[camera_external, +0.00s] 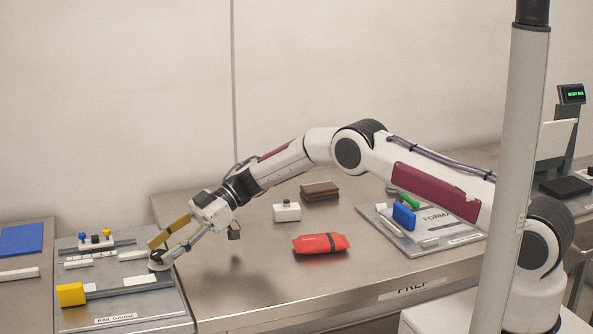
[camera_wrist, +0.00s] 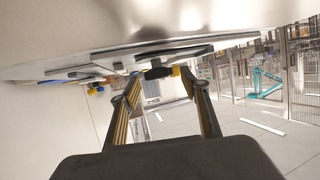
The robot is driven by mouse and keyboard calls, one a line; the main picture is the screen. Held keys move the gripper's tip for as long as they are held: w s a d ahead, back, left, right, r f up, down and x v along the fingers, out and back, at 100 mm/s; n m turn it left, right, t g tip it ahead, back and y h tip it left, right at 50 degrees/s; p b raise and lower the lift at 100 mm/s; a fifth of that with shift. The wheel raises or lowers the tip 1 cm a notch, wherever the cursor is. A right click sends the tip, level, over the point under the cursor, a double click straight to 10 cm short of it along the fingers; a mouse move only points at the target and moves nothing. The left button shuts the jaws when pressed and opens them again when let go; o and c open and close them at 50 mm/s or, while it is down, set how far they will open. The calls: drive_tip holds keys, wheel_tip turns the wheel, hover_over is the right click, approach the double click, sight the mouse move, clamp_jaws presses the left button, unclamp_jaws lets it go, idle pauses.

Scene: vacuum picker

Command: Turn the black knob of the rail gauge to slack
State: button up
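The rail gauge (camera_external: 125,309) is a grey plate at the left, with a yellow block (camera_external: 70,294) on a dark bar. A white block behind carries blue, black and yellow round tops; the black one (camera_external: 95,239) stands in the middle.
A red pouch (camera_external: 321,243), a white box with a dark top (camera_external: 287,212) and a brown wallet-like item (camera_external: 320,190) lie on the steel table. A board with blue and green parts (camera_external: 430,238) is to the right. The table between pouch and gauge is clear.

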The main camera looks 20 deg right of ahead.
drive_tip(key=shift+d, duration=0.15)
drive_tip(key=v, duration=1.1)
drive_tip(key=shift+w+d+r, duration=0.15)
drive_tip(key=shift+d+r, duration=0.1)
drive_tip(key=shift+d, duration=0.1)
idle(0.6)
